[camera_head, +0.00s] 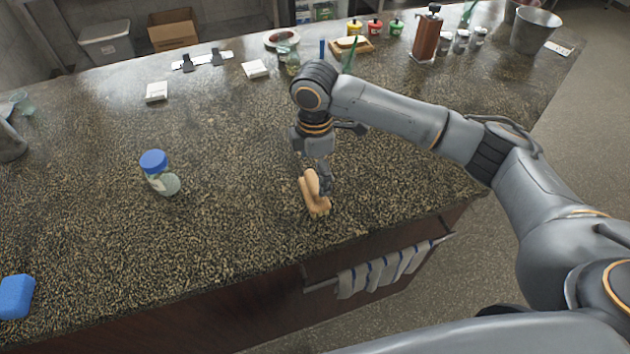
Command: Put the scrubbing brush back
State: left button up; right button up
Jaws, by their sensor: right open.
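The scrubbing brush, a tan wooden piece (314,201), lies on the speckled granite counter near its front edge. My right gripper (321,186) points down right at the brush, with its fingers open. It partly hides the brush, and I cannot tell whether the fingers touch it. My left gripper is not in view.
A blue sponge (15,296) sits at the lower left. Striped towels (385,268) hang on a rail below the counter edge. A wooden tray (365,49) and bottles stand at the back.

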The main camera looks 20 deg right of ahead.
notch_tip(320, 180, up, 8)
jog(key=b, duration=0.1)
jog(key=shift+b, duration=0.3)
dwell(0.3)
